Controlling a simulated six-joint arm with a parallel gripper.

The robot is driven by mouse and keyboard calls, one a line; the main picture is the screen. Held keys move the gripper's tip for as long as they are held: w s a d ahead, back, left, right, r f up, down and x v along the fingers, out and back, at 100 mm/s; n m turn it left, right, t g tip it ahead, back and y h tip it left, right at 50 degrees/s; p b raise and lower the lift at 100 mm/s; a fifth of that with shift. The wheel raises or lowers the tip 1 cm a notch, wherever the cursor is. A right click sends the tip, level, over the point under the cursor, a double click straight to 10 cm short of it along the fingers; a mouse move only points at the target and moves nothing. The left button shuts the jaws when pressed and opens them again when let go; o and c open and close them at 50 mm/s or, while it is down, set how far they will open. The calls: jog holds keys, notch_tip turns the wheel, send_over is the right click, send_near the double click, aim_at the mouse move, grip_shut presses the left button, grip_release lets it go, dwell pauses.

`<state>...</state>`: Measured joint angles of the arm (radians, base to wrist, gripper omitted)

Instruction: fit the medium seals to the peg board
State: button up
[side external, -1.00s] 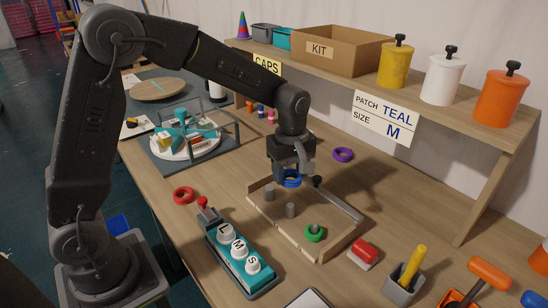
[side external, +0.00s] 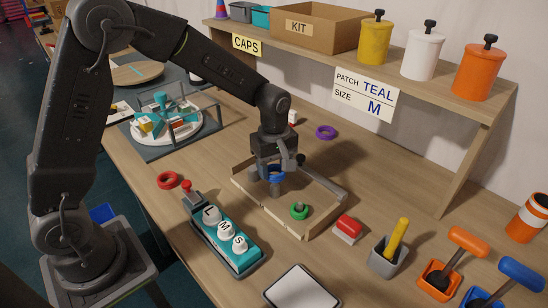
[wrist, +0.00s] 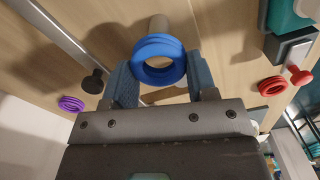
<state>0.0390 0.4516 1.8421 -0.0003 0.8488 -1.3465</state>
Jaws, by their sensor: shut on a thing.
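My gripper (side external: 276,168) is shut on a blue ring seal (wrist: 159,62), which shows between both fingers in the wrist view. In the side view the blue seal (side external: 276,172) is just above the middle grey peg (side external: 275,189); I cannot tell whether they touch. The peg board (side external: 269,212) is a low wooden-walled tray. A green seal (side external: 299,211) sits around its front peg. My gripper hides the far left part of the board. A red seal (side external: 168,180) and a purple seal (side external: 326,132) lie loose on the table, either side of the board.
A teal box (side external: 228,238) with L, M, S buttons stands front left of the board. A black knob (side external: 300,158) stands at the board's back edge. A red-and-white block (side external: 347,230) and grey cup (side external: 388,257) are right. A sign (side external: 365,95) reads "PATCH TEAL, SIZE M".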

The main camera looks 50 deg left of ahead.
aim_at(274, 185)
jog(key=shift+f, duration=0.7)
jog(key=shift+f, duration=2.5)
dwell(0.5)
jog(key=o, duration=1)
notch_tip(274, 185, up, 14)
jog(key=shift+f, duration=0.1)
jog(key=s+r+m+t, duration=0.2)
jog(key=s+m, duration=0.3)
jog(key=s, duration=0.2)
jog(key=s+a+r+m+t, duration=0.1)
jog(key=s+r+m, duration=0.2)
jog(key=s+m, duration=0.2)
jog(key=s+r+m+t, duration=0.2)
jog(key=s+m, duration=0.3)
jog(key=s, duration=0.4)
jog(key=shift+s+a+r+t, duration=0.3)
jog(key=shift+s+r, duration=0.1)
jog(key=shift+r, duration=0.35)
